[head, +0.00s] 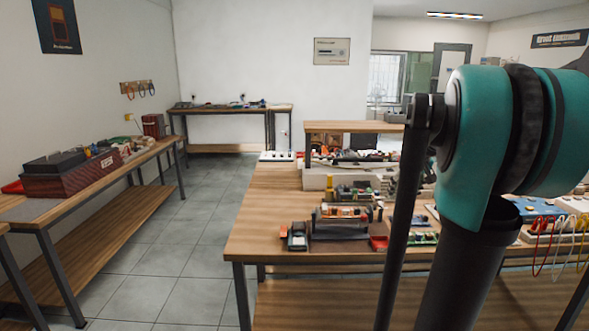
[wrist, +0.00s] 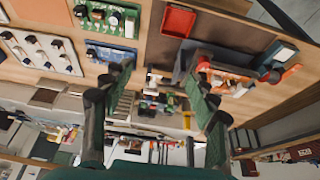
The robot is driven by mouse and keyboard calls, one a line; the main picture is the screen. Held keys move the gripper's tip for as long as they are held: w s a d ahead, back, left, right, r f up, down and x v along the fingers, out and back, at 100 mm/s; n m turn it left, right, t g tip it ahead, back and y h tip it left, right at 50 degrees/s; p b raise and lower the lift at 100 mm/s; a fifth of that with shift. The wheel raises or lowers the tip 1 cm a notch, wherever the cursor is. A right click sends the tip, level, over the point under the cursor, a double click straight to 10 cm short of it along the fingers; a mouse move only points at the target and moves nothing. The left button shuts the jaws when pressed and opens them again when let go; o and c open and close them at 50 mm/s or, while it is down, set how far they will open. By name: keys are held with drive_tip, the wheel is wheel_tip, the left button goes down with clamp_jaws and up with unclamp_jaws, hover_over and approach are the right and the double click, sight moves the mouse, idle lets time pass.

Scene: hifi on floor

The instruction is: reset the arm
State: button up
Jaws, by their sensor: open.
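My arm, teal and black, fills the right side of the head view, in front of the workbench; my gripper is not visible there. In the wrist view my gripper (wrist: 160,98) is open, its two dark fingers with green pads set wide apart. I see nothing held between the fingers. Behind them the workbench and its items appear upside down, so the gap to them is hard to judge.
The wooden workbench (head: 262,220) carries electronic parts and a red tray (wrist: 178,21). A green circuit board (wrist: 112,18) lies near that tray. A side bench (head: 92,174) stands along the left wall. The tiled floor (head: 190,235) between the benches is clear.

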drive_tip(key=s+a+f, duration=0.8)
drive_tip(key=s+f, duration=0.3)
drive_tip(key=s, duration=0.1)
drive_tip(key=s+a+f, duration=0.8)
drive_tip(key=s+f, duration=0.4)
drive_tip(key=s, duration=0.1)
drive_tip(key=shift+f, duration=0.3)
